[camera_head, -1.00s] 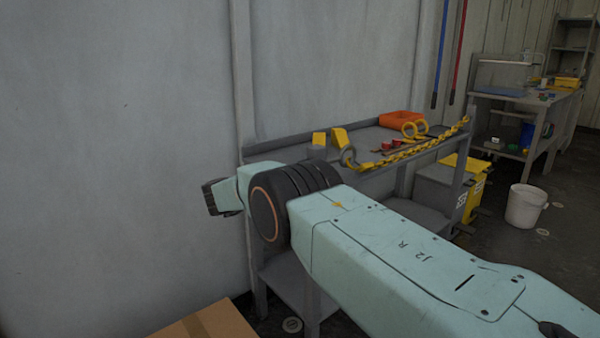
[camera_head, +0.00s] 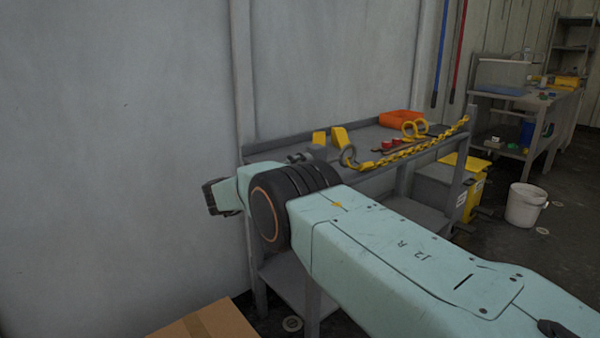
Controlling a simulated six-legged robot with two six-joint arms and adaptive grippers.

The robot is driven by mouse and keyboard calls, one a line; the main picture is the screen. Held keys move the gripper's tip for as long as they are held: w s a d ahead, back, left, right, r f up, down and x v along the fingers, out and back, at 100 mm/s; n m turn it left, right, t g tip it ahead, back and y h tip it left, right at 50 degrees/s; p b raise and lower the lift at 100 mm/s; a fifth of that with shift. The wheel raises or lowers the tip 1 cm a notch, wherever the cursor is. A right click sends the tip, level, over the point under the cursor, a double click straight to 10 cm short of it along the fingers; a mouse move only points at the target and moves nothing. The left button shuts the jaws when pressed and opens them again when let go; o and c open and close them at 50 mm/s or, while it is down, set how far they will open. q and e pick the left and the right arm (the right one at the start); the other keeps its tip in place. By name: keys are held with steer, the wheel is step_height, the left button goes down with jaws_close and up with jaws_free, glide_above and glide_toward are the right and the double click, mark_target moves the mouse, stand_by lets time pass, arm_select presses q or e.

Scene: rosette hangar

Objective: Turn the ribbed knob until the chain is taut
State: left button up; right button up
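A yellow chain (camera_head: 420,148) runs along the front of the grey bench (camera_head: 378,133), from a grey ring (camera_head: 348,155) up to the post at the bench's right end. It looks close to straight with a slight sag; its exact tension is hard to judge. I cannot make out the ribbed knob; my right arm covers the bench's left front. That arm crosses from the lower right. My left gripper is out of view.
Yellow blocks (camera_head: 338,137), a yellow ring-shaped piece (camera_head: 415,129) and an orange bin (camera_head: 402,118) are on the bench. A yellow-and-grey box (camera_head: 462,190) and a white bucket (camera_head: 525,205) stand right. A cardboard box (camera_head: 207,322) is at the lower left. A wall lies behind.

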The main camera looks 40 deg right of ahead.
steer(key=n, duration=0.6)
stand_by(0.5)
steer(key=shift+c, duration=0.3)
steer(key=c, duration=1.2)
steer(key=m+b, duration=0.4)
steer(key=m, duration=1.1)
steer(key=shift+c, duration=0.2)
